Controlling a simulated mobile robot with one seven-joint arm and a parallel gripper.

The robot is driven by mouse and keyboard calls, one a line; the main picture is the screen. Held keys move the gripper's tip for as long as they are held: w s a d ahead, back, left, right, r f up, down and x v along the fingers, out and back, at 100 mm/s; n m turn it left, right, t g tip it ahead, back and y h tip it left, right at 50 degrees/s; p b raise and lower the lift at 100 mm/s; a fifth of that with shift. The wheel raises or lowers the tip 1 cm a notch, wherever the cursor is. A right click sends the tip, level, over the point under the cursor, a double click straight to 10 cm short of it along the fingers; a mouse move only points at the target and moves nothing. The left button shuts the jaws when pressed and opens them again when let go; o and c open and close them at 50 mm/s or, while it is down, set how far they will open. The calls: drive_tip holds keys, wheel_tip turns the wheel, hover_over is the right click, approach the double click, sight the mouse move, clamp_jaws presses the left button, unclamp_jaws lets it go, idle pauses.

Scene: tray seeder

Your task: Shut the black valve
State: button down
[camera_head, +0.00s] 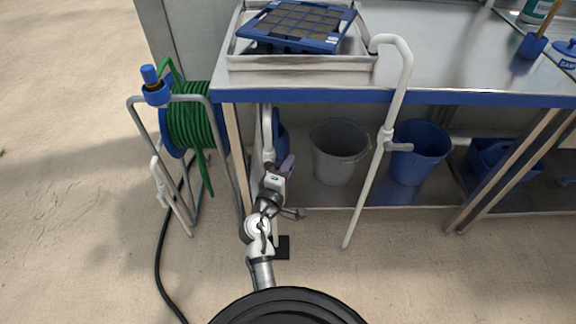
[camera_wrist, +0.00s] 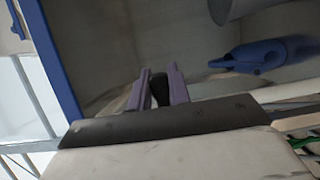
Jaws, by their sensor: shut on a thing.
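My gripper (camera_head: 287,164) is low in front of the bench, near its left front leg and beside a white pipe (camera_head: 268,130). In the wrist view my gripper (camera_wrist: 160,76) has its two purple fingers on either side of a small black piece, which looks like the handle of the black valve (camera_wrist: 160,89). The fingers are shut on it. The rest of the valve is hidden in the wrist view. In the head view I cannot make out the black valve, as my arm and gripper cover that place. Whether the handle is turned cannot be told.
A green hose reel (camera_head: 190,122) stands left of the bench (camera_head: 420,98). A white pipe with a grey side fitting (camera_head: 365,195) rises to the right. Below are a grey bucket (camera_head: 337,160) and a blue bucket (camera_head: 420,150). A metal tray (camera_head: 300,63) is on top.

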drive_tip(key=c, duration=1.5)
unclamp_jaws()
drive_tip(key=shift+a+r, duration=0.1)
drive_tip(key=shift+o, duration=1)
drive_tip(key=shift+s, duration=0.15)
